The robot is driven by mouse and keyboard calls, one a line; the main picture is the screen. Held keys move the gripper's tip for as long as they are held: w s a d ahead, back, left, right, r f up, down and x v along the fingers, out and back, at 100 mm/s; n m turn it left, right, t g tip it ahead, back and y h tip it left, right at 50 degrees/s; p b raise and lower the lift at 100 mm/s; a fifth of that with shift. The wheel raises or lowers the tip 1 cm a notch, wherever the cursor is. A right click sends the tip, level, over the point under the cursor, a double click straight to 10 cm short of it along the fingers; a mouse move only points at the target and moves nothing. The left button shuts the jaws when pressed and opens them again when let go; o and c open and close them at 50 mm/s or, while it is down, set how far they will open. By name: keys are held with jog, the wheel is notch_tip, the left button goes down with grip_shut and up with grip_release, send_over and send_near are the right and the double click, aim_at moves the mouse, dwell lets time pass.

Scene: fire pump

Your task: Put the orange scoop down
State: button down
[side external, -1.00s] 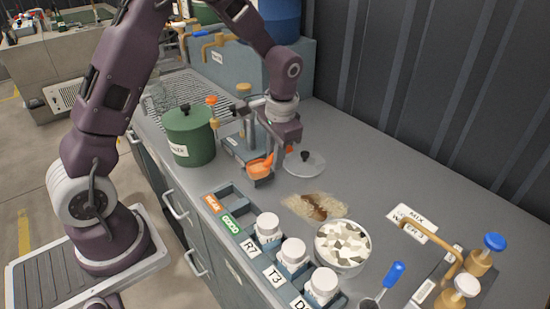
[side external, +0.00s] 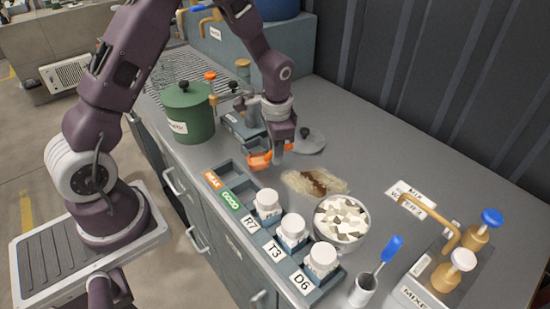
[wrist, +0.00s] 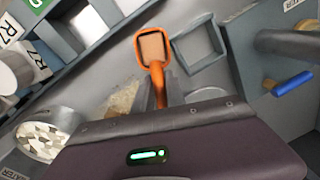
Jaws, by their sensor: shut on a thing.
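The orange scoop (side external: 262,158) is held by its handle in my gripper (side external: 277,148), low over the bench beside the grey rack's empty slots. In the wrist view, the scoop (wrist: 153,48) points away from my gripper (wrist: 160,92), with the handle between the fingers. The inside of its bowl looks tan, and I cannot tell whether that is powder. I cannot tell whether the scoop touches the bench.
White-lidded jars (side external: 267,203) stand in the grey rack. A pile of tan and brown material (side external: 316,182) and a bowl of pale chunks (side external: 341,222) lie to the right. A green pot (side external: 188,112) stands behind left. A square grey dish (wrist: 200,45) is beside the scoop.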

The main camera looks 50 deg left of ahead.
jog(key=shift+f, duration=0.9)
jog(key=c, duration=1.4)
grip_release()
jog(key=shift+f, duration=0.1)
jog(key=shift+o, duration=0.2)
jog(key=s+d+r+n+t, duration=0.1)
jog(key=s+d+r, duration=0.15)
jog(key=r, duration=0.75)
jog(key=s+d+r, duration=0.1)
jog(key=s+r, duration=0.2)
jog(key=r, duration=0.7)
jog(key=s+d+r+n+t, duration=0.1)
jog(key=s+r+t, duration=0.1)
jog(key=s, duration=0.7)
jog(key=s+d+r+n+t+h, duration=0.1)
jog(key=s+r, duration=0.3)
jog(key=s, duration=0.5)
jog(key=shift+s+d+n+t, duration=0.15)
jog(key=shift+d+n+t, duration=0.3)
jog(key=shift+d, duration=0.3)
